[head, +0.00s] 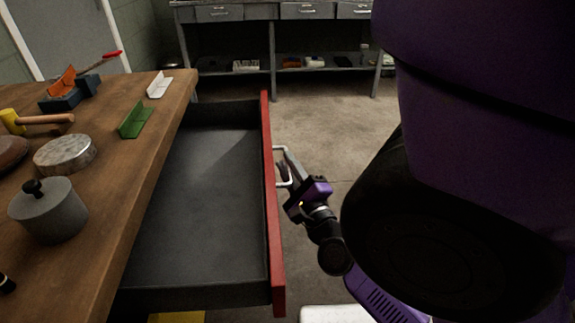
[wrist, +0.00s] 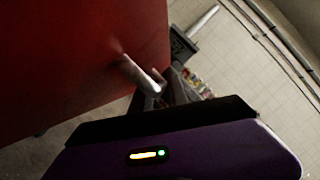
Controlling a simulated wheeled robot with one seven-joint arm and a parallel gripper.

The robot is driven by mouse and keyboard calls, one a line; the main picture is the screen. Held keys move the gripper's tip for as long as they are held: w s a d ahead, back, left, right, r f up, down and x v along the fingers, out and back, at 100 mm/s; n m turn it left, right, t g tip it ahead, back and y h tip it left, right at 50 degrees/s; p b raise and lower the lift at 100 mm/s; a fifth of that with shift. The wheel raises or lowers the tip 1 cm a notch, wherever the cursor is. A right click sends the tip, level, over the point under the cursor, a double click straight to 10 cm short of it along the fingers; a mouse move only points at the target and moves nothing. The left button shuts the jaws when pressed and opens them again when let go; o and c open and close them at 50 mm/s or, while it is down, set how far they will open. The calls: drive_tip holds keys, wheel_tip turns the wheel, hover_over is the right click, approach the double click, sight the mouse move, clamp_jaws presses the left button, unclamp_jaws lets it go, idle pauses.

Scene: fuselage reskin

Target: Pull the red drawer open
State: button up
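The red drawer (head: 272,210) has a red front and a dark grey, empty tray (head: 205,190). In the head view it stands far out from the wooden bench on the left. Its pale metal handle (head: 283,185) sticks out from the front's right side. My gripper (head: 288,165) is at this handle, with its fingers around the bar. In the wrist view the red front (wrist: 85,60) fills the upper left. The handle (wrist: 140,74) runs in between the dark fingers of my gripper (wrist: 164,88), which look shut on it. The contact itself is partly hidden.
The wooden bench (head: 112,190) bears a grey lidded pot (head: 50,215), a round tin (head: 65,153), a mallet (head: 45,120) and green (head: 135,120) and white brackets (head: 159,84). A metal workbench (head: 270,12) stands at the back. The floor (head: 325,110) beyond my gripper is clear.

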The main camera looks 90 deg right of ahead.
drive_tip(key=shift+a, duration=0.1)
drive_tip(key=b+v, duration=0.1)
drive_tip(key=v, duration=0.6)
drive_tip(key=shift+s+a, duration=0.2)
drive_tip(key=shift+a, duration=0.05)
drive_tip(key=shift+f, duration=0.1)
idle(0.3)
